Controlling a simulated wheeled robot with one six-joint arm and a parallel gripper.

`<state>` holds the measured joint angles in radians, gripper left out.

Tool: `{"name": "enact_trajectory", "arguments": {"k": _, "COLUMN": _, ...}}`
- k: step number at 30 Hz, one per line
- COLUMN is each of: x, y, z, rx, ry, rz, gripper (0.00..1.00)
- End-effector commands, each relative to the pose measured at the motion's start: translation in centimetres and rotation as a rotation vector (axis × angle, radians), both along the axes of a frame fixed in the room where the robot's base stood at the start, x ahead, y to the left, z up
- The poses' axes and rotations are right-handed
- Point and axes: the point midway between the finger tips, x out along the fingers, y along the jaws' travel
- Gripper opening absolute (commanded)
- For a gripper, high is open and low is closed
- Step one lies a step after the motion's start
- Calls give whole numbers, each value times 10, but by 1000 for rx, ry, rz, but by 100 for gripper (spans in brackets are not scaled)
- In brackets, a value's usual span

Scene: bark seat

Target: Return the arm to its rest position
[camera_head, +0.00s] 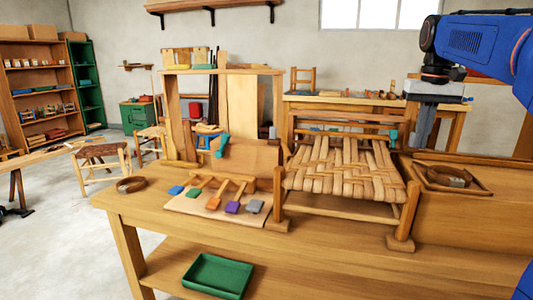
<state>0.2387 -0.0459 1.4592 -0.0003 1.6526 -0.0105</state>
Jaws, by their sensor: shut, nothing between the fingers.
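My blue arm reaches in from the upper right of the head view. My gripper (424,128) points down at the right, with its fingers together and nothing held. It hangs in the air above the right part of the wooden workbench (150,205), near the right side of a woven-seat frame (340,172). In the picture it shows above a small wooden tray (480,187) with a coil (447,176) in it. How far it is from the frame's posts is hard to tell from this view.
Colored-head mallets (233,207) lie on a board left of the woven frame. A bark ring (131,184) lies at the bench's left. A green tray (217,276) sits on the lower shelf. A wooden rack (223,110) stands behind. Open floor is at the left.

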Motion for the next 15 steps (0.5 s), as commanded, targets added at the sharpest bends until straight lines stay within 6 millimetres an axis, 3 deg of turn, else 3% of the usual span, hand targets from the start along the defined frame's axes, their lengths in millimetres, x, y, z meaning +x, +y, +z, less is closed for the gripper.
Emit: {"name": "enact_trajectory", "arguments": {"k": 15, "x": -115, "y": 68, "z": -84, "rx": -26, "ry": -137, "rz": 96, "gripper": 0}}
